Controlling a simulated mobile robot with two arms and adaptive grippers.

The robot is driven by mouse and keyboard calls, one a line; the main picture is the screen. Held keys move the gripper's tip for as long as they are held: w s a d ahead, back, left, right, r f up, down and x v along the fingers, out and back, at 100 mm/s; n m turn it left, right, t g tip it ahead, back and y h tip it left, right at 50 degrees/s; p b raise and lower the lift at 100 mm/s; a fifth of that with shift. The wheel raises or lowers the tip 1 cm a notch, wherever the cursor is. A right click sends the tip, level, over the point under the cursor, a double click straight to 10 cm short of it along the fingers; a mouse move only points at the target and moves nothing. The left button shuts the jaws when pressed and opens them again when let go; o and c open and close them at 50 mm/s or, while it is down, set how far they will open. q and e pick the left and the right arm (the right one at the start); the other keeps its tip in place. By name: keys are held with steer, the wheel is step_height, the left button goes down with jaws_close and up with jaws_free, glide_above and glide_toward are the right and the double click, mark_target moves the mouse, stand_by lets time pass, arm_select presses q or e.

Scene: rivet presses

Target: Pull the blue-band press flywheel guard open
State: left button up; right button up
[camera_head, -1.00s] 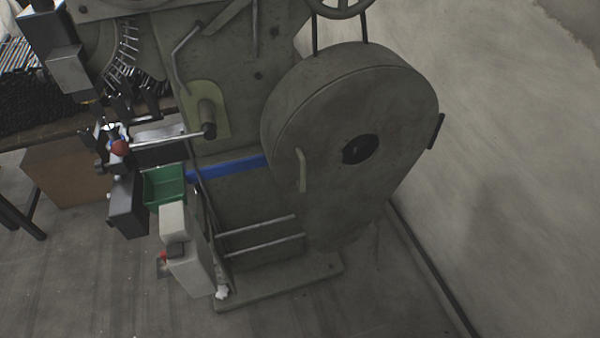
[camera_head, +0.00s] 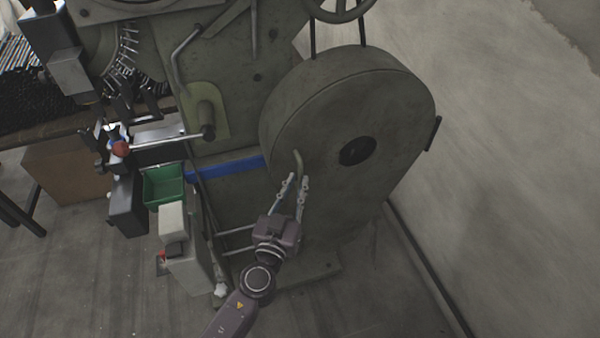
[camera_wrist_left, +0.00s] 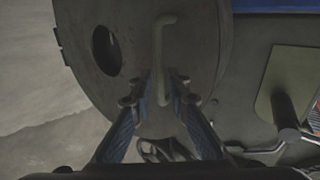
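The flywheel guard (camera_head: 345,110) is a large grey-green rounded cover on the right side of the press with the blue band (camera_head: 228,167). It looks shut against the press. Its handle (camera_head: 298,160) is a pale upright bar near the guard's left edge. My left gripper (camera_head: 297,181) is open at the handle, its fingertips at the handle's lower part. In the left wrist view the handle (camera_wrist_left: 158,48) runs down between the two open fingers (camera_wrist_left: 163,88); I cannot tell whether they touch it. My right gripper is not in view.
A green bin (camera_head: 164,186) and a pale box-shaped unit (camera_head: 180,240) stand left of my arm.

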mark_target(300, 177)
arm_select(q)
steer(key=shift+x, duration=1.7)
jaws_close()
